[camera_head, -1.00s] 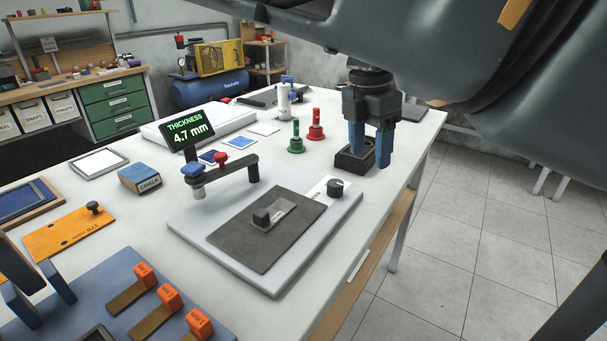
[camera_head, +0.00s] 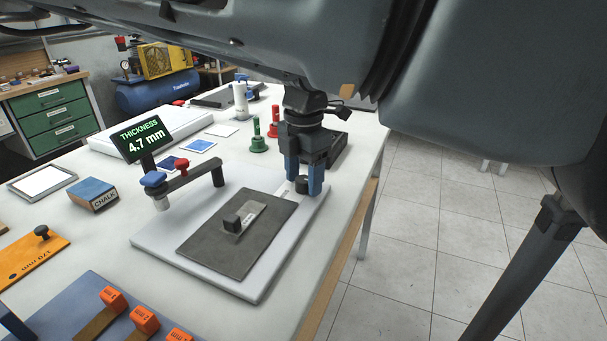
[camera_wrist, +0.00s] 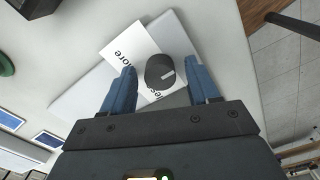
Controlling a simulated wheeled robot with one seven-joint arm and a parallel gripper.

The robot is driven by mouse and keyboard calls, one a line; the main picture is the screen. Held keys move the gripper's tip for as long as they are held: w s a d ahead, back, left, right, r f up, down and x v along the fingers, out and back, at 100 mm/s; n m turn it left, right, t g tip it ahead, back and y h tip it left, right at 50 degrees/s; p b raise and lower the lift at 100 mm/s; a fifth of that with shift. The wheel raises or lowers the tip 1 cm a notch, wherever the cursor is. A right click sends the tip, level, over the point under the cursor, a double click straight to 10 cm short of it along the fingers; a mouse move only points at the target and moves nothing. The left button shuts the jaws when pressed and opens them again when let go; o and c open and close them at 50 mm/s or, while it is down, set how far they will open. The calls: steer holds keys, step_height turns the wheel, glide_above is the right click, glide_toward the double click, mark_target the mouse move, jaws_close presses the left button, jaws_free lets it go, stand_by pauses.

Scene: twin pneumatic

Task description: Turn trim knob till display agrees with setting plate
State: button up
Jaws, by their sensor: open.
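The black trim knob (camera_wrist: 160,71) sits on the light grey base board (camera_head: 158,238), beside a white printed card (camera_wrist: 130,48). The display (camera_head: 142,138) reads "THICKNESS 4.7 mm". A dark grey plate (camera_head: 240,250) with a small black handle and a label lies on the board. The label is too small to read.
A gauge arm (camera_head: 190,180) with blue and red knobs stands on the board left of my gripper. Green (camera_head: 258,140) and red (camera_head: 273,125) posts stand behind it. A chalk box (camera_head: 92,194) and an orange plate (camera_head: 30,257) lie at left. The table's right edge is close.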

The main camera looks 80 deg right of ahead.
steer(key=c, duration=1)
steer(key=shift+c, duration=0.2)
steer(key=shift+f+m+b, duration=0.1)
steer(key=shift+m+b, duration=0.2)
steer(key=shift+b, duration=0.15)
steer(key=m+b, duration=0.2)
steer(key=b, duration=0.1)
steer(key=shift+f+m, duration=0.2)
steer(key=shift+m, duration=0.1)
steer(key=m+b, duration=0.8)
steer(key=m, duration=0.2)
steer(key=shift+r, duration=0.1)
steer(key=m+b, duration=0.2)
steer(key=m, duration=0.2)
steer(key=shift+a+r+m+b, duration=0.1)
steer(key=shift+r+m+b, duration=0.05)
steer(key=shift+m+b, duration=0.15)
